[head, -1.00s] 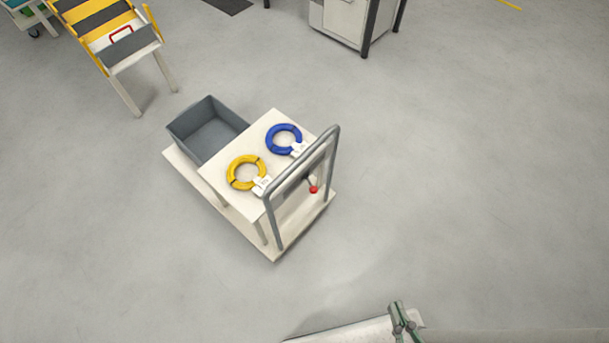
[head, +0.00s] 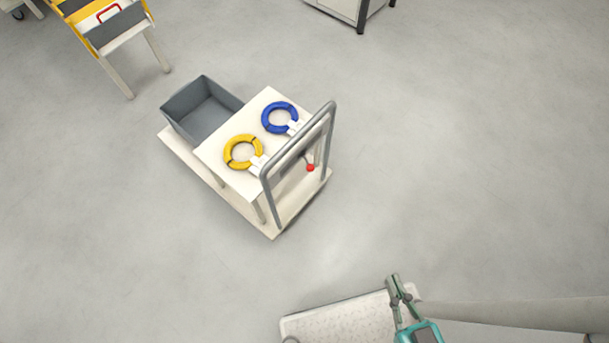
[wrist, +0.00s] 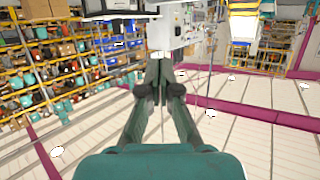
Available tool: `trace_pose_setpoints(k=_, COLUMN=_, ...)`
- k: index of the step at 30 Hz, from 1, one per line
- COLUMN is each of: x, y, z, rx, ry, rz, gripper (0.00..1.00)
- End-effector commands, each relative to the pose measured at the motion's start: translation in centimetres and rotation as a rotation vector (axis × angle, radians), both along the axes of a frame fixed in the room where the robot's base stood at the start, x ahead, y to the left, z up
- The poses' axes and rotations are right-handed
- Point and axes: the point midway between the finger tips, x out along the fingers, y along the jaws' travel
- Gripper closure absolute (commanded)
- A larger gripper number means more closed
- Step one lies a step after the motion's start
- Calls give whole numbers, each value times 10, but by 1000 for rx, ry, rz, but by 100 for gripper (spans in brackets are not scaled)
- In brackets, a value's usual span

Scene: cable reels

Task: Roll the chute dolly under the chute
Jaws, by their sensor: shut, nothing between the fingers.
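The chute dolly (head: 176,167) stands on the floor in the middle of the head view. It has a flat cream base and a grey push handle (head: 331,132) on its right side. A grey open bin (head: 202,133) sits on its far left end and looks empty. The chute (head: 108,22), yellow with a grey lip and a red handle, stands on legs at the top left, apart from the dolly. My gripper (head: 393,281) is at the bottom, clear of the dolly. It is shut and empty; its closed fingers also show in the wrist view (wrist: 157,78).
A white raised shelf (head: 227,174) on the dolly carries a yellow cable ring (head: 243,153) and a blue cable ring (head: 280,118). A red knob (head: 310,168) shows below the handle. A white cabinet (head: 345,8) stands at the top. The floor between dolly and chute is clear.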

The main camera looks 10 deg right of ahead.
Motion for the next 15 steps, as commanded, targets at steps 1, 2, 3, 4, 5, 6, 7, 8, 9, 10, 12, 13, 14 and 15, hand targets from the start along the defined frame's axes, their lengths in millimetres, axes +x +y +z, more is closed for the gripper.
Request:
trace_pose_setpoints(k=1, x=0, y=0, z=0, rx=0, ry=0, rz=0, gripper=100)
trace_pose_setpoints(k=2, x=0, y=0, z=0, rx=0, ry=0, rz=0, gripper=100)
trace_pose_setpoints(k=3, x=0, y=0, z=0, rx=0, ry=0, rz=0, gripper=100)
trace_pose_setpoints(k=4, x=0, y=0, z=0, rx=0, ry=0, rz=0, gripper=100)
trace_pose_setpoints(k=5, x=0, y=0, z=0, rx=0, ry=0, rz=0, gripper=100)
trace_pose_setpoints(k=6, x=0, y=0, z=0, rx=0, ry=0, rz=0, gripper=100)
trace_pose_setpoints(k=7, x=0, y=0, z=0, rx=0, ry=0, rz=0, gripper=92)
trace_pose_setpoints(k=8, x=0, y=0, z=0, rx=-1, ry=-1, rz=0, gripper=85)
trace_pose_setpoints(k=9, x=1, y=0, z=-1, rx=-6, ry=-3, rz=3, gripper=75)
trace_pose_setpoints(k=10, x=3, y=0, z=-3, rx=-14, ry=-7, rz=5, gripper=68)
trace_pose_setpoints(k=12, x=8, y=1, z=-9, rx=-44, ry=-20, rz=15, gripper=53)
trace_pose_setpoints(k=13, x=11, y=1, z=-14, rx=-65, ry=-28, rz=22, gripper=53)
trace_pose_setpoints(k=14, x=15, y=1, z=-18, rx=-89, ry=-38, rz=30, gripper=53)
trace_pose_setpoints(k=15, x=22, y=2, z=-26, rx=-128, ry=-51, rz=42, gripper=53)
